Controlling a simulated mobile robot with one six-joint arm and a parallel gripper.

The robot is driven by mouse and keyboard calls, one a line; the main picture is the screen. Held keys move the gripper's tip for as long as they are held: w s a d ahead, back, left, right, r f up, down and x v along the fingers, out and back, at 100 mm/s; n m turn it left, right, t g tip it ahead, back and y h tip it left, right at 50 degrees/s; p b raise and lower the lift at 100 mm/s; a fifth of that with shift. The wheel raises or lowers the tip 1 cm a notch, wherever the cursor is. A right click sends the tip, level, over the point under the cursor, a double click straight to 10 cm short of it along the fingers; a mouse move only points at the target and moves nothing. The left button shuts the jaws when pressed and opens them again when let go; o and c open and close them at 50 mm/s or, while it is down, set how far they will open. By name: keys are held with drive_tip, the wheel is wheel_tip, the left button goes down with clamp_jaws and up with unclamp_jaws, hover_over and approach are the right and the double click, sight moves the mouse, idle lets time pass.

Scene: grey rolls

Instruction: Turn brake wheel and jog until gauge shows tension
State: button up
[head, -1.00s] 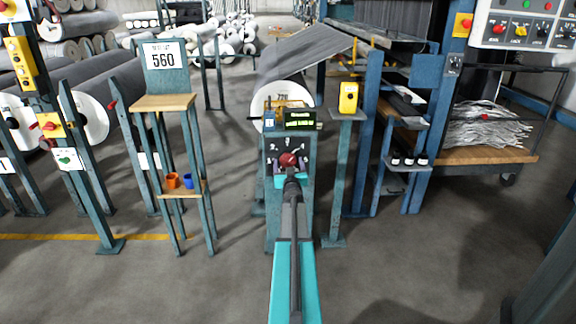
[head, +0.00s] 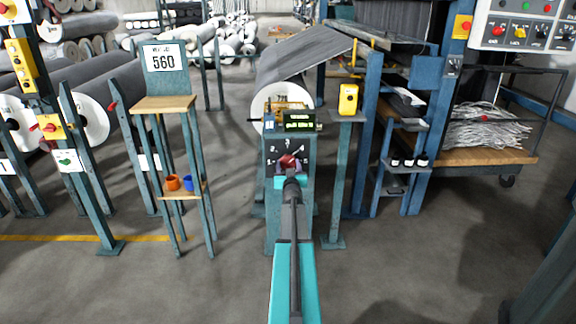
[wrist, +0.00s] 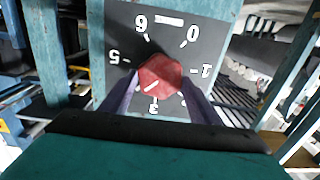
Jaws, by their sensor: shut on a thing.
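The brake wheel is a red knob (wrist: 161,74) on a dark dial plate (wrist: 172,37) marked with numbers. Its white mark points down-left in the wrist view, near the 3. My gripper (wrist: 160,85) is shut on the knob, one finger on each side. The fingers hide part of the dial. In the head view the knob (head: 289,161) sits on the front of a teal post (head: 287,220). A small display (head: 300,121) with green text stands above it; the text is too small to read surely. A grey roll (head: 268,100) with a white end is behind it.
A yellow box (head: 348,98) stands on a post just right. A wooden-topped stand (head: 165,103) with a 560 sign, an orange cup (head: 173,182) and a blue cup (head: 188,184) is left. The floor in front is clear.

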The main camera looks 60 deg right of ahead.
drive_tip(key=shift+s+m+p, duration=0.1)
drive_tip(key=shift+m+p, duration=0.5)
drive_tip(key=shift+p, duration=0.05)
drive_tip(key=o, duration=1.1)
drive_tip(key=shift+c, duration=0.2)
drive_tip(key=p+v, duration=0.1)
drive_tip(key=v, duration=1.2)
drive_tip(key=shift+s+a, duration=0.2)
drive_tip(key=shift+a, duration=0.1)
